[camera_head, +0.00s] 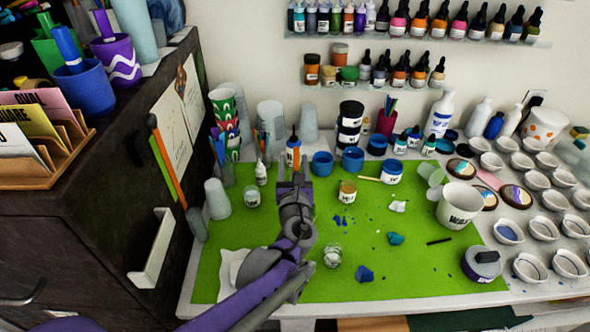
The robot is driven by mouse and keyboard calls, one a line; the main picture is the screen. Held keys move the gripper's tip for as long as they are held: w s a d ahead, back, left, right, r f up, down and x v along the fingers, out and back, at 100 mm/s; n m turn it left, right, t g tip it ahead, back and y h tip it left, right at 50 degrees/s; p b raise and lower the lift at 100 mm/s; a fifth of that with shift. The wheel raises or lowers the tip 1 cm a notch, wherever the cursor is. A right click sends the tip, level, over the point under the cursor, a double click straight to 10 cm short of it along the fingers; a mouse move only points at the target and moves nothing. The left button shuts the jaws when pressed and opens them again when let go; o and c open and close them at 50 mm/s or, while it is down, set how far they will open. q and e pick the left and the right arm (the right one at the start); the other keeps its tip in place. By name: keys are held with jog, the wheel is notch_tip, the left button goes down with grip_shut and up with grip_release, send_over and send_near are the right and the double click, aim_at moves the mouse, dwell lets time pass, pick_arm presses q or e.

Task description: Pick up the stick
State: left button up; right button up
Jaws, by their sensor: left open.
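A thin pale stick (370,179) lies on the green mat (420,270), its right end by a white jar with a blue lid (391,172). A short black stick-like piece (439,241) lies farther right on the mat. My left gripper (294,170) reaches over the mat from below, left of the pale stick and apart from it. It is open, and I see nothing held in it. A small bottle with an orange top (293,150) shows just behind its fingertips. My right gripper is not in view.
A white bucket (459,206) and a grey-lidded tub (482,263) stand at the mat's right. Blue cups (322,163) and stacked black-lidded jars (350,120) stand at the back. Many small white cups fill the right side. A dark cabinet (100,200) borders the left.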

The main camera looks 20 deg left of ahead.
aim_at(296, 151)
pick_arm(q)
jog(key=shift+d+f+x, duration=0.1)
jog(key=shift+d+x, duration=0.05)
jog(key=shift+x, duration=0.9)
jog(key=shift+d+f+x, duration=0.1)
jog(key=shift+x, duration=0.95)
jog(key=shift+d+f+x, duration=0.1)
jog(key=shift+d+x, duration=0.05)
jog(key=shift+x, duration=0.85)
jog(key=shift+w, duration=0.15)
jog(key=shift+c, duration=0.3)
grip_shut()
